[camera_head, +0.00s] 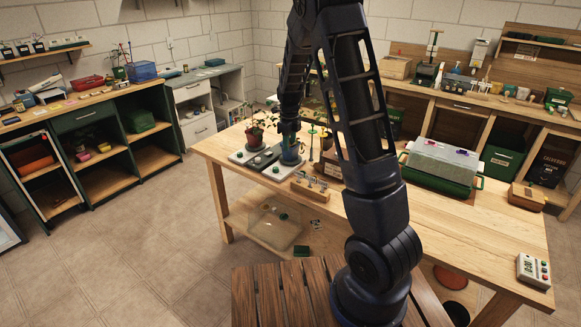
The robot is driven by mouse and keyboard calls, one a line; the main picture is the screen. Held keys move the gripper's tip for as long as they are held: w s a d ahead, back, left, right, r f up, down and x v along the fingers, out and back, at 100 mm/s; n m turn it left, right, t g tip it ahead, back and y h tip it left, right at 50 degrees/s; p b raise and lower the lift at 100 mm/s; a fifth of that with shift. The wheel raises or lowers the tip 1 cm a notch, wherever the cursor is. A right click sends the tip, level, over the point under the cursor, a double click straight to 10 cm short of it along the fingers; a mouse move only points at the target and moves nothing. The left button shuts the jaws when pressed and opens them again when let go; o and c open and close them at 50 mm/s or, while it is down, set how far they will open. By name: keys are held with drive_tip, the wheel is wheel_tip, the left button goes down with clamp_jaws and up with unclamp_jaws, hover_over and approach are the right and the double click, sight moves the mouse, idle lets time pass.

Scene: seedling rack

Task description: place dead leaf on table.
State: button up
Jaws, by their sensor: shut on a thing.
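My gripper (288,137) is at the end of the dark arm, over the back left part of the wooden table (445,225). The dead leaf is too small to make out between the fingers. A second leafy plant stands in a reddish pot (255,138) just to the left.
A wooden block with small fittings (310,187) and a green-topped stand (312,140) are close to the right of the pots. A green-based clear-lidded box (440,167) and a control box (533,270) are further right.

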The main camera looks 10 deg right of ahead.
wheel_tip(320, 180, down, 17)
drive_tip(key=shift+f, duration=0.1)
idle(0.5)
drive_tip(key=shift+f, duration=0.1)
drive_tip(key=o, duration=1)
